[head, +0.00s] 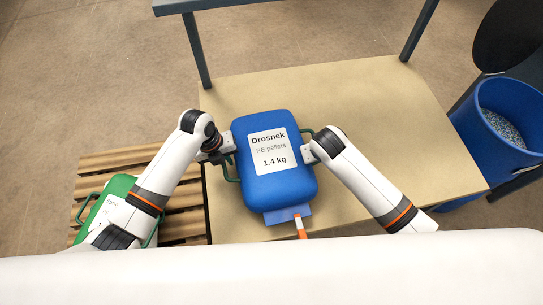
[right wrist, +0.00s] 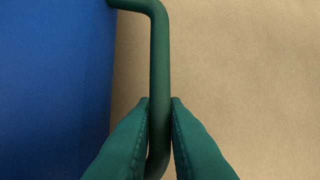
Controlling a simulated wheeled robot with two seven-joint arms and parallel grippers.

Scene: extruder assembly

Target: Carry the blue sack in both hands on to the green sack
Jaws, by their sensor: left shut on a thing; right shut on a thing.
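The blue sack (head: 262,187) with a white label is in the middle of the head view, over the table. It has a green handle on each side. My left gripper (head: 229,159) is shut on its left handle. My right gripper (head: 308,148) is shut on its right handle; the right wrist view shows the fingers (right wrist: 159,105) closed around the green handle bar (right wrist: 158,60) beside the blue side (right wrist: 50,80). I cannot tell whether the sack touches the table. The green sack (head: 117,187) lies on the pallet at the lower left, partly hidden by my left arm.
The wooden pallet (head: 190,191) stands left of the tan table (head: 375,100). A blue bin (head: 480,135) with pellets (head: 503,128) stands at the right. A dark frame (head: 197,50) rises at the table's back. An orange-and-white item (head: 299,226) shows near the sack's lower edge. The table's back right is clear.

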